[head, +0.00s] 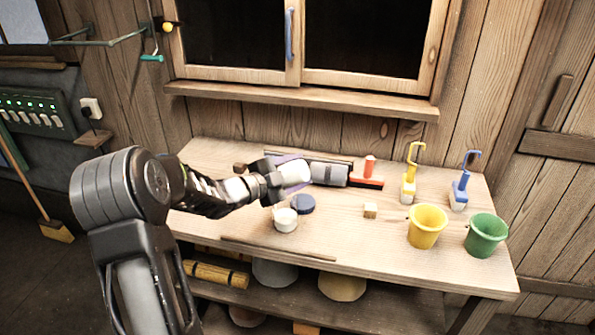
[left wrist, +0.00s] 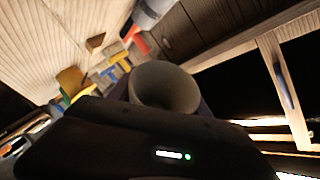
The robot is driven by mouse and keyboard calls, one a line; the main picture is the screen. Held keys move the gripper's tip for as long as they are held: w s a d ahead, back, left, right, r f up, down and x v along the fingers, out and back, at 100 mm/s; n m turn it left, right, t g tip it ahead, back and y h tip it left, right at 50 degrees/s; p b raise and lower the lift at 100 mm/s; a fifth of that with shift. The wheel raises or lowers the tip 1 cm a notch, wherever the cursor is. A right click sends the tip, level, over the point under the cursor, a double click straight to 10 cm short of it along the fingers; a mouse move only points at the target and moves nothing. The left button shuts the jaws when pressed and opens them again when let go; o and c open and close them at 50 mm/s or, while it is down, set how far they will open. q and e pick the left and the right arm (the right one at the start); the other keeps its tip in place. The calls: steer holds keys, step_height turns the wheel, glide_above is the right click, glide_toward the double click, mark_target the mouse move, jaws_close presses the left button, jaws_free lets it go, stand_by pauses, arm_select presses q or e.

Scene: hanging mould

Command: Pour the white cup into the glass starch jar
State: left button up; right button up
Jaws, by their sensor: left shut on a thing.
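My left gripper (head: 275,180) is shut on the white cup (head: 293,172) and holds it above the back left of the workbench. The cup looks tilted in the head view, and its open mouth shows in the left wrist view (left wrist: 165,88). What is inside it is too dark to tell. A small round jar with whitish contents (head: 285,222), which looks like the starch jar, stands open on the bench. It is below the cup and a little nearer the front, apart from it. My right gripper is not in view.
To the right are a small wooden block (head: 370,210), yellow (head: 409,188) and blue (head: 459,193) hooked tools, and yellow (head: 427,227) and green (head: 486,235) buckets. A thin stick lies along the front edge.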

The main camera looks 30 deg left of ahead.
arm_select(q)
steer(key=w+d+f+b, duration=0.1)
steer(key=w+d+f, duration=0.15)
steer(key=d, duration=1.05)
steer(key=s+d+f+n+y, duration=0.1)
steer(key=d+f, duration=0.1)
steer(key=d, duration=0.1)
steer(key=s+d+f+y, duration=0.1)
steer(key=d+f, duration=0.1)
steer(key=d, duration=0.1)
steer(key=s+d+f+n+y, duration=0.1)
steer(key=d+f+y, duration=0.1)
steer(key=d+f, duration=0.1)
steer(key=shift+s+f+n+t+b, duration=0.1)
steer(key=shift+s+n+t+b, duration=0.2)
steer(key=shift+b, duration=0.1)
steer(key=shift+s+f, duration=0.15)
steer(key=shift+s, duration=0.1)
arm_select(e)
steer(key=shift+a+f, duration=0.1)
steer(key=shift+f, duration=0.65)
